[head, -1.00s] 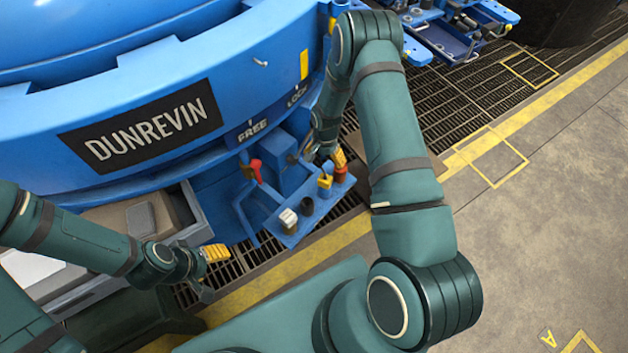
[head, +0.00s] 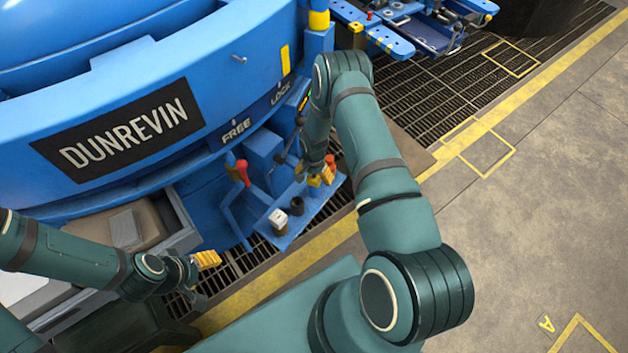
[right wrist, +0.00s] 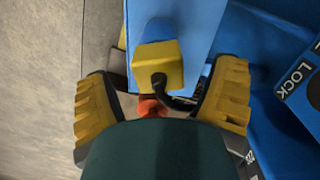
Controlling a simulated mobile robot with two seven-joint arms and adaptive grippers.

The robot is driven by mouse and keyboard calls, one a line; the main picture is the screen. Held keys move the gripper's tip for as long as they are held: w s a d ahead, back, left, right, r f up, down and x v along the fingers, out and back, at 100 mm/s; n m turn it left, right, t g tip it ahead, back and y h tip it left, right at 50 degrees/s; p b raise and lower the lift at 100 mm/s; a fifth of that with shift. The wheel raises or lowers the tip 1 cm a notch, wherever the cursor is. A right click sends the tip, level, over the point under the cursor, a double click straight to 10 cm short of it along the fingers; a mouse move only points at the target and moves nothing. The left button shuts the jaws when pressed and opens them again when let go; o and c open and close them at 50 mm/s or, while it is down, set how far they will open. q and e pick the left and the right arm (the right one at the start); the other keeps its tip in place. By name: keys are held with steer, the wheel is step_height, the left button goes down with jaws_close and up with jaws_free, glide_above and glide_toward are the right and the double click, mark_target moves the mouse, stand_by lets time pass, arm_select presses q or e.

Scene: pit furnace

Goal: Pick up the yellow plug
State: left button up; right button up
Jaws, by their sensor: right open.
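The yellow plug (head: 314,181) stands in a blue shelf (head: 322,205) on the front of the blue furnace body. In the right wrist view the yellow plug (right wrist: 158,66) shows as a yellow block with a dark curved cord, between the two yellow-padded fingers. My right gripper (right wrist: 163,82) is open, with a gap on each side of the plug. In the head view my right gripper (head: 322,173) is at the plug, partly hidden by my arm. My left gripper (head: 205,262) is low at the left, away from the plug; I cannot tell its opening.
A red plug (head: 330,161) is just behind the yellow one. A black socket or plug (head: 297,205) and a white plug (head: 278,217) stand nearer on the shelf. A red-handled lever (head: 242,170) rises to the left. Open floor (head: 520,220) lies to the right.

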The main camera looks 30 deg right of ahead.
step_height(320, 180, down, 3)
steer(key=shift+r, duration=0.2)
steer(key=c, duration=1.3)
steer(key=shift+r, duration=0.1)
